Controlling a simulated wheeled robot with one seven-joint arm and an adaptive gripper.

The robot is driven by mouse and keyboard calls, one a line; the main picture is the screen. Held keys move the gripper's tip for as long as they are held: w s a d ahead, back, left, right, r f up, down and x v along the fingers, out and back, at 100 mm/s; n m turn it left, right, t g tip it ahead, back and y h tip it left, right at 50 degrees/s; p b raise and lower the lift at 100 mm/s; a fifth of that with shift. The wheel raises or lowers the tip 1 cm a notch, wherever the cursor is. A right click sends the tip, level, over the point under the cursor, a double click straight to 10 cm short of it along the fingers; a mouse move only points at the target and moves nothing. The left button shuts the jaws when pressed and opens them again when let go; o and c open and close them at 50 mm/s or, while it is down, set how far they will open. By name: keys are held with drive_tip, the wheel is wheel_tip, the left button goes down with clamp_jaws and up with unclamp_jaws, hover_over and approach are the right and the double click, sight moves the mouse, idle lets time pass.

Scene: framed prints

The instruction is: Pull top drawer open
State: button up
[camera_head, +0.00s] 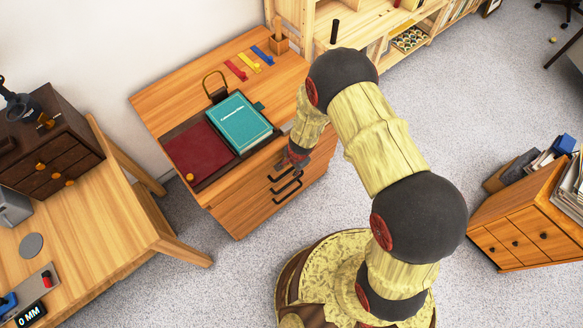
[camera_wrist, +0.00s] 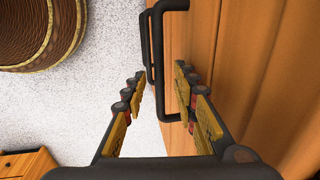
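The wooden cabinet (camera_head: 235,205) has a stack of drawers with black bar handles on its front. A handle (camera_head: 285,186) shows below my gripper (camera_head: 294,160) in the head view; the gripper partly hides the upper drawer front. In the wrist view, my gripper (camera_wrist: 159,76) is open, with one finger on each side of a black handle (camera_wrist: 158,60). A gap shows between each finger and the bar, and I see no contact. A second handle (camera_wrist: 146,45) shows just left of it. The drawer front (camera_wrist: 240,50) fills the right side. The drawers look closed.
A teal book (camera_head: 240,122) and a dark red pad (camera_head: 200,152) lie on the cabinet's top. A wooden table (camera_head: 90,235) with a dark chest (camera_head: 45,140) stands at left. An orange drawer cabinet (camera_head: 525,220) stands at right. Carpet (camera_head: 240,270) is clear in front.

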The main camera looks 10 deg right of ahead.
drive_tip(key=shift+c, duration=0.5)
clamp_jaws()
idle(0.3)
